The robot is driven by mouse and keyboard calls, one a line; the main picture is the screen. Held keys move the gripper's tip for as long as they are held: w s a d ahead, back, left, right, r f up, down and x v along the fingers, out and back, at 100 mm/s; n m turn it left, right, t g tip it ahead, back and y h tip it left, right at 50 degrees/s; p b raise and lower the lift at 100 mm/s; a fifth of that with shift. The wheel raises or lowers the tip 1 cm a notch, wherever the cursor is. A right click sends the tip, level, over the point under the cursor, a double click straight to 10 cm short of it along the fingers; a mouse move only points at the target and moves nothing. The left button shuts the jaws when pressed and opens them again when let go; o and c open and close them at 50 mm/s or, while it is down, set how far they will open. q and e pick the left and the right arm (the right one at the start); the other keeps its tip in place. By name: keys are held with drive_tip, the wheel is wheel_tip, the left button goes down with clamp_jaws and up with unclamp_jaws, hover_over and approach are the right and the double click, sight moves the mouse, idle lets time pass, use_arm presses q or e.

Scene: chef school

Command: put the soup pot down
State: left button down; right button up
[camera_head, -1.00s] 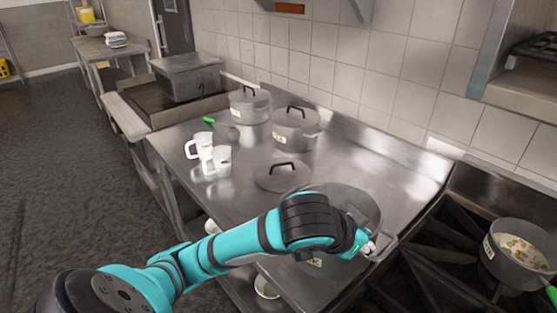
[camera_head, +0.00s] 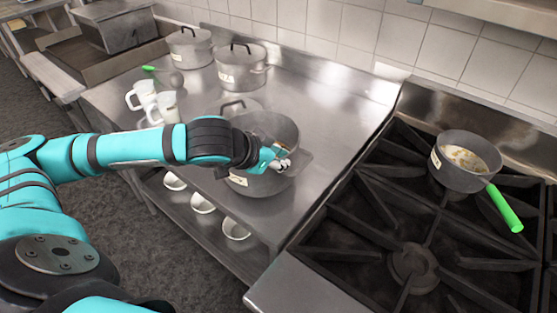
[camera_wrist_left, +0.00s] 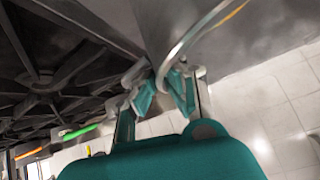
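The large grey soup pot (camera_head: 290,132) is at the front right part of the steel counter (camera_head: 325,90), left of the stove. It looks roughly upright, and my arm hides part of its left side. The views do not clearly show whether its base touches the counter. My left gripper (camera_head: 284,165) is at the pot's right side, by its handle. In the left wrist view, its fingers (camera_wrist_left: 172,82) close around the curved metal edge of the pot (camera_wrist_left: 185,45). My right gripper is out of view.
A lid (camera_head: 238,106) lies just behind the pot. White mugs (camera_head: 163,106) and two lidded pots (camera_head: 241,72) stand farther left and back. A saucepan with a green handle (camera_head: 463,165) sits on the stove (camera_head: 412,262).

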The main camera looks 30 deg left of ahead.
use_arm(q)
drive_tip(key=shift+w+a+f+p, duration=0.5)
drive_tip(key=shift+w+a+f, duration=0.15)
drive_tip(key=shift+w+a, duration=0.6)
drive_tip(key=shift+w+a+f+p, duration=0.6)
drive_tip(key=shift+w+a, duration=0.4)
drive_tip(key=shift+a, duration=0.4)
drive_tip(key=shift+w+a+f+p, duration=0.45)
drive_tip(key=shift+w+a+f, duration=0.2)
drive_tip(key=shift+w+a, duration=0.6)
drive_tip(key=c, duration=1.8)
unclamp_jaws()
drive_tip(key=shift+s+f, duration=0.25)
drive_tip(key=shift+s, duration=0.05)
drive_tip(key=o, duration=0.3)
drive_tip(key=shift+a+r, duration=0.1)
drive_tip(key=shift+s+r, duration=0.2)
drive_tip(key=shift+s, duration=0.1)
drive_tip(key=b+v, duration=0.1)
drive_tip(key=v, duration=1)
drive_tip(key=shift+s+r, duration=0.1)
drive_tip(key=shift+r, duration=0.05)
